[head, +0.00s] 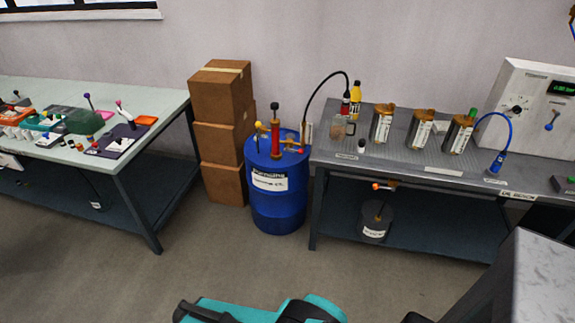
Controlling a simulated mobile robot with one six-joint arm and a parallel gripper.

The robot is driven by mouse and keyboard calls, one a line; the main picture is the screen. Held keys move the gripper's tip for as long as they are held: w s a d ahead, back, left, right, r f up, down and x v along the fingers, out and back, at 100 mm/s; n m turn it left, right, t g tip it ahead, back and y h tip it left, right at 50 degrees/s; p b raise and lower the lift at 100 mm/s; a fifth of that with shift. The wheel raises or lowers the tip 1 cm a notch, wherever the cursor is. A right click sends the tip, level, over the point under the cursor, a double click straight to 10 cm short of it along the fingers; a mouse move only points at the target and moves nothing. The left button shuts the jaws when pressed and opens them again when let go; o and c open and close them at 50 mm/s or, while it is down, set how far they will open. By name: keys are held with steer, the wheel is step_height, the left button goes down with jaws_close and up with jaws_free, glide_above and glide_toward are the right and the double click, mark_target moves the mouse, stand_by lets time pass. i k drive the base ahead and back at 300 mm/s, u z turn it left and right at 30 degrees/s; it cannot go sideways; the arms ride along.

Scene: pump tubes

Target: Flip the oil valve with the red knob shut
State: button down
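A blue drum (277,205) with a white label stands on the floor between the two benches. A red upright pump body (275,138) with a black top is on its lid. Small yellow-orange handles stick out beside the pump, one with a yellow knob (258,125) at the left. A small orange-red knob (376,186) shows on a fitting above a dark grey can (375,224) on the right bench's lower shelf. I cannot tell from here which fitting is the oil valve, or its position. My gripper is not in view; teal and black parts of my arm show at the bottom edge.
Cardboard boxes (222,135) are stacked left of the drum. The right bench (420,178) holds several canisters, bottles and a hose. The left bench (165,105) holds small tools. A grey block (540,265) is at lower right. The floor before the drum is clear.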

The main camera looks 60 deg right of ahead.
mark_target(301, 152)
steer(key=z, duration=0.15)
steer(key=i, duration=0.95)
steer(key=u, duration=0.05)
